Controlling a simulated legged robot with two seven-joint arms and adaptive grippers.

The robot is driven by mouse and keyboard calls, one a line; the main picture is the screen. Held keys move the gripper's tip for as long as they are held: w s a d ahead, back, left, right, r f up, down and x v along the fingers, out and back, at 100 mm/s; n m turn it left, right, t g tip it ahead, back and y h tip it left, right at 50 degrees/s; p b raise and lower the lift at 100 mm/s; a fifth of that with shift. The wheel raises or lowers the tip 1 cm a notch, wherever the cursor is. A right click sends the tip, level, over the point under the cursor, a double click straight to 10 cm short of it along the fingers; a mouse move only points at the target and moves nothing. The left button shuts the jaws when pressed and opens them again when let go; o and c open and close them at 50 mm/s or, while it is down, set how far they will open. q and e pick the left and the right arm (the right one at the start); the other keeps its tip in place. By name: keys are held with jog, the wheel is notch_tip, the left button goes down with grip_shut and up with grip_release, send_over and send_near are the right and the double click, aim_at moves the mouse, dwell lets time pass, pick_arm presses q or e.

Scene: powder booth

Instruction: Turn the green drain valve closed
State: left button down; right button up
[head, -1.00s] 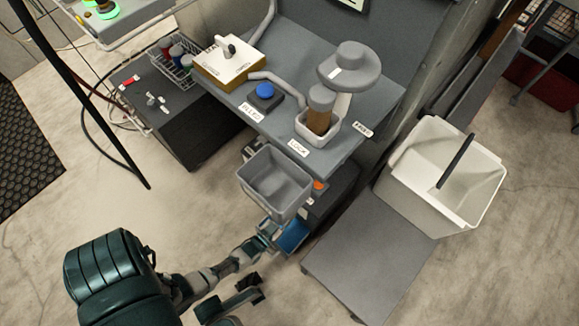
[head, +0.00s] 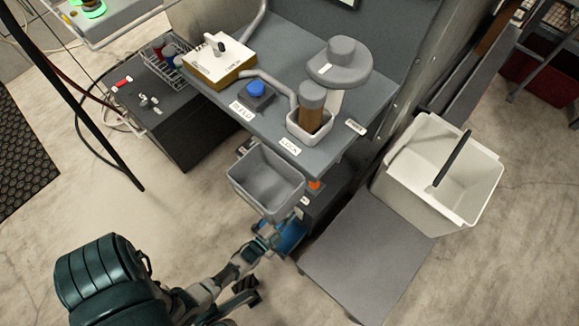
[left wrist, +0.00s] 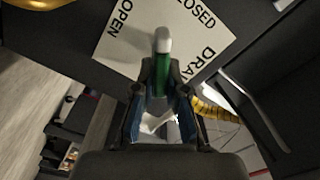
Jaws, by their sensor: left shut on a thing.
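The green drain valve handle (left wrist: 162,70), with a pale rounded end, stands between my left gripper's fingers in the left wrist view. Behind it is a white plate (left wrist: 190,22) reading OPEN at left, CLOSED toward the top and partly DRAIN at right. The handle's end lies between OPEN and CLOSED. My left gripper (left wrist: 160,95) is shut on the handle. In the head view my left gripper (head: 268,240) is low, below a grey bin, and the valve is hidden. A dark jaw-like end (head: 246,287) below my left arm may be my right gripper; its jaws are unclear.
The grey bin (head: 262,206) hangs at the bench front above my left gripper. A blue object (head: 290,238) is just beside it. A low grey platform (head: 355,262) and a white bin (head: 400,180) stand to the right. The floor at left is open.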

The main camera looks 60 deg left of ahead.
pick_arm(q)
jog(key=m, duration=0.1)
jog(key=f+m, duration=0.1)
jog(key=m, duration=0.1)
jog(key=m+b, duration=0.1)
jog(key=shift+s+d+f, duration=0.2)
jog(key=shift+s+f, duration=0.05)
jog(key=shift+f, duration=0.05)
jog(key=shift+f+m+b, duration=0.15)
jog(key=shift+m+b, duration=0.3)
jog(key=shift+m, duration=0.95)
jog(key=c, duration=1.2)
grip_release()
jog(key=shift+w, duration=0.15)
jog(key=shift+r, duration=0.25)
jog(key=shift+r, duration=0.2)
notch_tip(320, 180, up, 9)
jog(key=shift+r, duration=0.1)
